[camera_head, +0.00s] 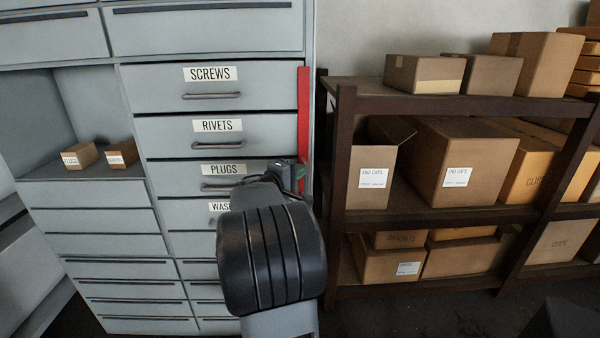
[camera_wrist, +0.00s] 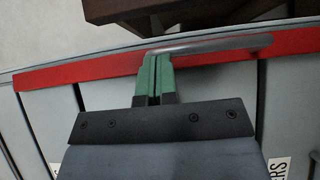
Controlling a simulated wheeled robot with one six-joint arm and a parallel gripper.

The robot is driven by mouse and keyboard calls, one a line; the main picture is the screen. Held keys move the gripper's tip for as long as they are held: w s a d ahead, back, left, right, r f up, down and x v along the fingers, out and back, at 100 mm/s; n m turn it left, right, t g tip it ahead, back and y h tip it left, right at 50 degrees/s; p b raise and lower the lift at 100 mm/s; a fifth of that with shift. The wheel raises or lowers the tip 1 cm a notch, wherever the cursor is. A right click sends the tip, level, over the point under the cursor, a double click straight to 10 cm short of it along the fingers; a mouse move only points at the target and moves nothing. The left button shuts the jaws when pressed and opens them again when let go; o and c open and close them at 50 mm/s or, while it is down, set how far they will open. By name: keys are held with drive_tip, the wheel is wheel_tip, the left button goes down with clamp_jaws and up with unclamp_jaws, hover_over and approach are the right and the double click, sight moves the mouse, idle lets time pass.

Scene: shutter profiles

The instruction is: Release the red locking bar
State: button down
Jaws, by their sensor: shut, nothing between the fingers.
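The red locking bar (camera_head: 304,125) stands upright along the right edge of the grey drawer cabinet, beside the drawers labelled SCREWS, RIVETS and PLUGS. In the wrist view the bar (camera_wrist: 85,70) runs across the picture, with a grey metal handle (camera_wrist: 220,45) lying along it. My gripper (camera_head: 300,170) is at the bar's lower visible part, next to the PLUGS drawer. In the wrist view its green fingers (camera_wrist: 154,62) are shut and empty, with tips at the handle's left end. I cannot tell whether they touch it. My arm hides the bar's lower end.
A dark brown shelf (camera_head: 430,95) with cardboard boxes stands close to the right of the cabinet. Two small boxes (camera_head: 80,156) sit in an open recess (camera_head: 85,100) left of the labelled drawers. Drawer handles (camera_head: 212,96) stick out from the cabinet front.

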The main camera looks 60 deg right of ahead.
drive_tip(key=w+a, duration=0.4)
drive_tip(key=a, duration=0.8)
drive_tip(key=shift+b, duration=0.35)
drive_tip(key=shift+d, duration=0.1)
drive_tip(key=s+a+f+t+y, duration=0.1)
drive_tip(key=a+f+y, duration=0.4)
drive_tip(key=a, duration=0.5)
drive_tip(key=s+a+f+t+y, duration=0.2)
drive_tip(key=a+f+y, duration=0.4)
drive_tip(key=a, duration=0.4)
drive_tip(key=s+a+f+n+t+y, duration=0.1)
drive_tip(key=a+f+y, duration=0.4)
drive_tip(key=a, duration=0.5)
drive_tip(key=shift+s+a+f+t+y, duration=0.4)
drive_tip(key=shift+s+y, duration=0.4)
drive_tip(key=shift+y, duration=0.2)
drive_tip(key=shift+d, duration=0.1)
